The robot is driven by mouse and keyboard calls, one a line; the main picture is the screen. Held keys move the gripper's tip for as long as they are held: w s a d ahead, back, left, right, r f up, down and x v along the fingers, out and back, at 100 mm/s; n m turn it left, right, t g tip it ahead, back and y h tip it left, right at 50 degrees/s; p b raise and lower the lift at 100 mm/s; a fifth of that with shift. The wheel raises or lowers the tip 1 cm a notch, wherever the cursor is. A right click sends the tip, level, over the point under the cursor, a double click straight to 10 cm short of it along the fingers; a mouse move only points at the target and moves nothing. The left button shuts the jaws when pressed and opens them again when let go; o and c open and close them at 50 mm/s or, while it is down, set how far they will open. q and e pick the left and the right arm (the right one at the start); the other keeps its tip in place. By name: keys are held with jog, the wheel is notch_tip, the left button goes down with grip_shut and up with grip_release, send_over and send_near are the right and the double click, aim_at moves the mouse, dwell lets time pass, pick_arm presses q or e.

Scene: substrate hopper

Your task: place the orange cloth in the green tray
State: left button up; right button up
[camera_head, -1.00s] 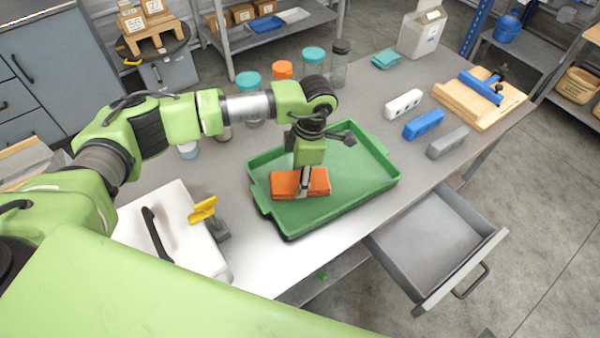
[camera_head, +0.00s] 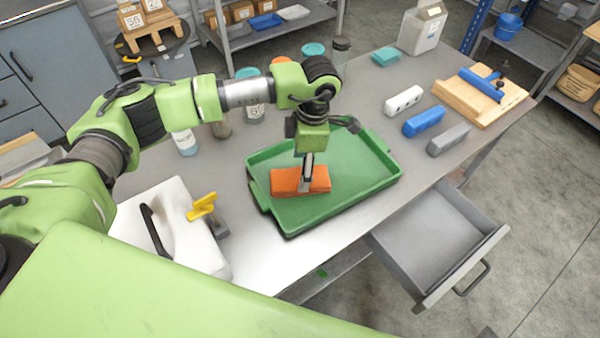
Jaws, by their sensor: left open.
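The orange cloth (camera_head: 286,181) is a folded block lying on the floor of the green tray (camera_head: 350,196), in the tray's left part. My left gripper (camera_head: 305,185) points down right at the cloth, with its fingertips in front of or at it. The gripper is open; whether its fingers still touch the cloth cannot be told. My right gripper is not in view.
White, blue (camera_head: 424,122) and grey blocks and a wooden board (camera_head: 480,100) lie right of the tray. An open drawer (camera_head: 435,240) juts out at the front. A white case (camera_head: 175,235) and a yellow-handled tool (camera_head: 202,207) are at left. Jars stand behind my arm.

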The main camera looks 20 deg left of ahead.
pick_arm(q)
notch_tip(320, 180, up, 9)
jog(key=d+b, duration=0.1)
jog(key=shift+w+b, duration=0.25)
jog(key=shift+b, duration=0.15)
dwell(0.3)
